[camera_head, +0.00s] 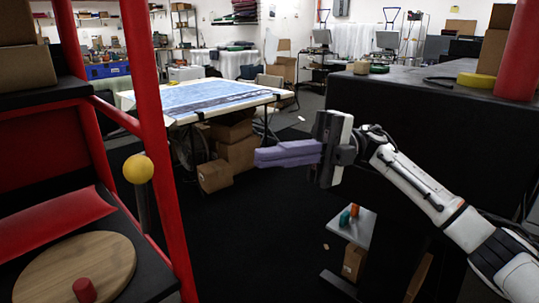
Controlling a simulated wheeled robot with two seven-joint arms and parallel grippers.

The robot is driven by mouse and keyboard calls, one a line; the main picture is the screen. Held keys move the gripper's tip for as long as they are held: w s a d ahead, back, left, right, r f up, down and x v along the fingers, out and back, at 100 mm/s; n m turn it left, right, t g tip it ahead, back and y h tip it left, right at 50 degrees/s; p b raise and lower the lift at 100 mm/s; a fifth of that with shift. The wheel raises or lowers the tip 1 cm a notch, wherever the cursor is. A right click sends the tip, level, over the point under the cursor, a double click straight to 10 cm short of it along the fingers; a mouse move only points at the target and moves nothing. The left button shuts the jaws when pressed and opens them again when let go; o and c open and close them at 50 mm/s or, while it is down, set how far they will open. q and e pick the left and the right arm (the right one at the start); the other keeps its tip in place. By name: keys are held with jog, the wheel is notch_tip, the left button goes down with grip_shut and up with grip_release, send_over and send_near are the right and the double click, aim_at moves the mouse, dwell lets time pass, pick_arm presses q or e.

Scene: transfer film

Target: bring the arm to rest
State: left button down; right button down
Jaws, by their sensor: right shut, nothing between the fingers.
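My right gripper (262,156) is held up in mid-air near the middle of the view. Its arm comes in from the right edge. Its purple fingers point left and lie together, shut with nothing between them. The white and black arm (425,190) is bent, with its forearm sloping down to the lower right. My left gripper does not show.
A red-framed machine (157,120) with a yellow knob (138,169) stands close on the left, with a round wooden board (75,268). A black counter (400,97) stands at right, with a small grey shelf (352,228) below. A blue-topped table (200,95) and cardboard boxes (238,153) are behind.

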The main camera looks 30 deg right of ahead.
jog(key=w+a+f+m+t+y, duration=0.3)
jog(key=w+a+f+m+t, duration=0.3)
jog(key=f+m+t, duration=0.35)
notch_tip(320, 180, down, 20)
jog(key=s+m+t+h+p, duration=0.2)
jog(key=m+t+h, duration=0.8)
jog(key=m+h, duration=0.65)
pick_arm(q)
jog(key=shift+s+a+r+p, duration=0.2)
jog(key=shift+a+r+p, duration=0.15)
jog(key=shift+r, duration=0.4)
pick_arm(e)
jog(key=s+f+m+g+h, duration=0.3)
jog(key=s+f+m+g, duration=0.5)
jog(key=s+f, duration=1.2)
jog(key=shift+s+f+m, duration=0.3)
jog(key=shift+m, duration=0.2)
jog(key=shift+d+g, duration=0.1)
jog(key=shift+g, duration=0.15)
